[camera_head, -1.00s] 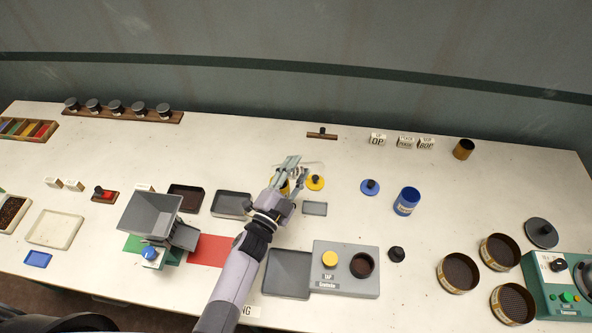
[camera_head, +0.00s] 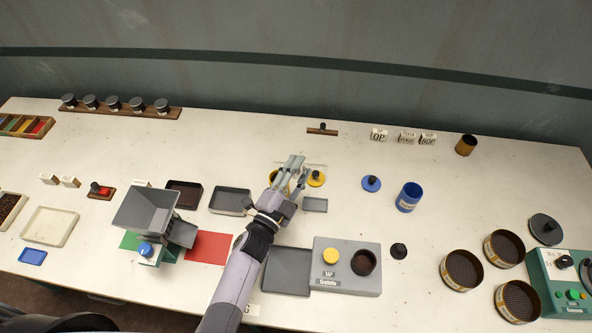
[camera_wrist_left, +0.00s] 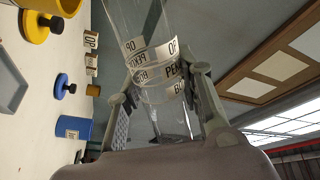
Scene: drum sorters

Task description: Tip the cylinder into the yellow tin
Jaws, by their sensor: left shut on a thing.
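My left gripper (camera_head: 296,172) is shut on a clear cylinder (camera_wrist_left: 150,55) with printed paper bands, above the middle of the bench. In the left wrist view the cylinder lies between both fingers, tipped to about level. In the head view it is only a faint outline. Its contents cannot be made out. The yellow tin (camera_head: 273,178) is mostly hidden behind the gripper in the head view. Part of it shows at the top left of the left wrist view (camera_wrist_left: 60,5). The yellow lid (camera_head: 316,180) with a black knob lies to the right of the gripper.
A blue tin (camera_head: 408,198) and blue lid (camera_head: 371,184) stand to the right. Grey trays (camera_head: 230,201) and a hopper (camera_head: 147,208) are to the left. A grey button unit (camera_head: 346,267) sits in front.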

